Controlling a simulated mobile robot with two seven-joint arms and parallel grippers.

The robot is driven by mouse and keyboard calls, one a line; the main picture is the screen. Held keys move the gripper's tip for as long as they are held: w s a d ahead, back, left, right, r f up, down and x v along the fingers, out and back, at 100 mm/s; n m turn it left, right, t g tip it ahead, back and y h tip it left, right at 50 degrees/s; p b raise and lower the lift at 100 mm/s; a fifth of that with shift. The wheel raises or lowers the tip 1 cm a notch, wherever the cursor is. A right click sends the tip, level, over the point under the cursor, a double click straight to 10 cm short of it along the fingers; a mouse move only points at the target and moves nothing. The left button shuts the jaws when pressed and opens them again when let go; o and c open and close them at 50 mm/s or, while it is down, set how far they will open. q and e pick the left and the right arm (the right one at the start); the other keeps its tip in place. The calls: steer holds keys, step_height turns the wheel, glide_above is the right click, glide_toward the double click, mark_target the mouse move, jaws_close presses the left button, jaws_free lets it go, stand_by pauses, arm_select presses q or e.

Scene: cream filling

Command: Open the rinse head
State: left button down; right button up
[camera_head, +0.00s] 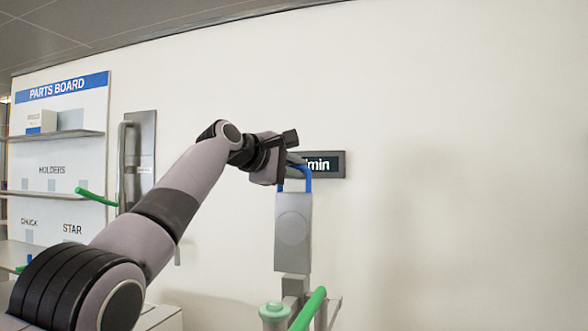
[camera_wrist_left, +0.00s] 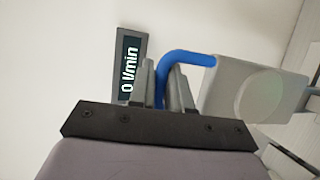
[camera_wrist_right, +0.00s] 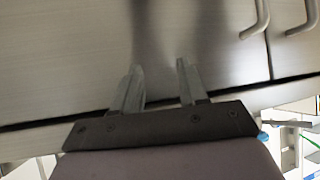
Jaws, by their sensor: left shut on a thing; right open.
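The rinse head appears to be the grey block with a round disc (camera_head: 292,232) on the wall, with a blue bent handle (camera_head: 307,177) at its top. In the left wrist view the blue handle (camera_wrist_left: 190,58) bends out from the grey block (camera_wrist_left: 245,100). My left gripper (camera_wrist_left: 162,85) is shut on the blue handle, its fingers on either side of it. In the head view the gripper (camera_head: 280,178) covers part of the handle. My right gripper (camera_wrist_right: 160,85) is open and empty, in front of a metal cabinet front; it is not in the head view.
A dark flow display (camera_head: 325,164) sits on the wall beside the handle and reads "0 l/min" in the left wrist view. Green handles (camera_head: 308,310) and a pale green cap (camera_head: 274,310) are below. A parts board (camera_head: 62,85) with shelves is at left. The right wall is clear.

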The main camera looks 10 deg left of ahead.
arm_select(q)
steer(key=c, duration=1.1)
jaws_free()
steer(key=shift+d+r, duration=0.1)
steer(key=shift+d, duration=0.15)
steer(key=shift+c, duration=0.2)
steer(key=shift+a, duration=0.1)
steer(key=shift+s+a+b, duration=0.15)
steer(key=shift+s+b, duration=0.05)
steer(key=shift+b, duration=0.25)
steer(key=b+v, duration=0.5)
steer(key=v, duration=0.1)
steer(key=shift+s+b, duration=0.3)
steer(key=shift+s, duration=0.05)
steer(key=shift+a, duration=0.1)
